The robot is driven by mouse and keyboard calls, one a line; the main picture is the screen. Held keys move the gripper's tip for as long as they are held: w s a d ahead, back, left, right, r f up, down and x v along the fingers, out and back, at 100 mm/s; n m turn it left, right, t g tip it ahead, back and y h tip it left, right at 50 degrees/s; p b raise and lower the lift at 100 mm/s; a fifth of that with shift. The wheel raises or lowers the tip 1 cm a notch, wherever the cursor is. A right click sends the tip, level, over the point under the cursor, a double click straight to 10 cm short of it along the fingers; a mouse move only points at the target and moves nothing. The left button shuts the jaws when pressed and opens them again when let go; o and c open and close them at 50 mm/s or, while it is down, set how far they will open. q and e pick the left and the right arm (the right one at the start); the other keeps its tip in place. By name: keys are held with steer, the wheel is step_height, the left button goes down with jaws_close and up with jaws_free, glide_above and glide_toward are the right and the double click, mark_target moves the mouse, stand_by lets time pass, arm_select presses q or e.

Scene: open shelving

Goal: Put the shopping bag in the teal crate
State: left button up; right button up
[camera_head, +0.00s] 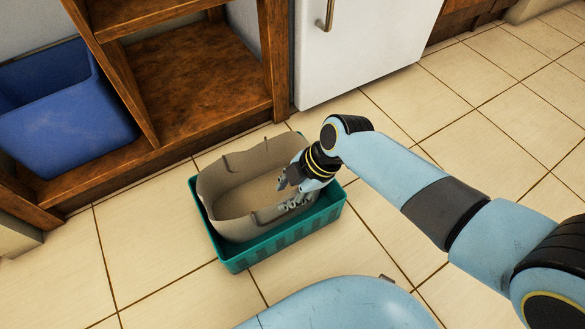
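The shopping bag (238,164) is a beige, open-topped bag with a wavy rim, and it looks empty. It sits upright inside the teal crate (287,238), which stands on the tiled floor. The crate's green walls show around the bag at the left, front and right. My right gripper (290,191) is at the bag's right end, over the rim. Its fingers are spread apart, with one reaching over the bag's opening. The gripper hides part of the bag's right wall, so I cannot tell whether they touch. My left gripper is out of view.
A wooden open shelf (200,85) stands behind the crate, with a blue bin (68,125) on its lower left board. A white cabinet or fridge (365,40) with a handle stands at the back. The tiled floor is clear to the right and front left.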

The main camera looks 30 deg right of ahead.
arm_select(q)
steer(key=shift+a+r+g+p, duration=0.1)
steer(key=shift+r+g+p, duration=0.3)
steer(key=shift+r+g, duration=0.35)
arm_select(e)
steer(key=shift+v, duration=1)
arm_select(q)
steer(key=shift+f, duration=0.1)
arm_select(e)
steer(key=s+d+r+m+t+h, duration=0.2)
steer(key=s+d+r+m, duration=0.2)
steer(key=s+r+m, duration=0.3)
steer(key=s+d+r+m+t+h, duration=0.2)
steer(key=s+d+r+m, duration=0.2)
steer(key=r+m, duration=0.5)
steer(key=s, duration=0.2)
steer(key=shift+s+d+t, duration=0.3)
steer(key=shift+s+t, duration=0.05)
steer(key=shift+t, duration=0.05)
arm_select(q)
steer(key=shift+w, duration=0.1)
steer(key=shift+p, duration=0.3)
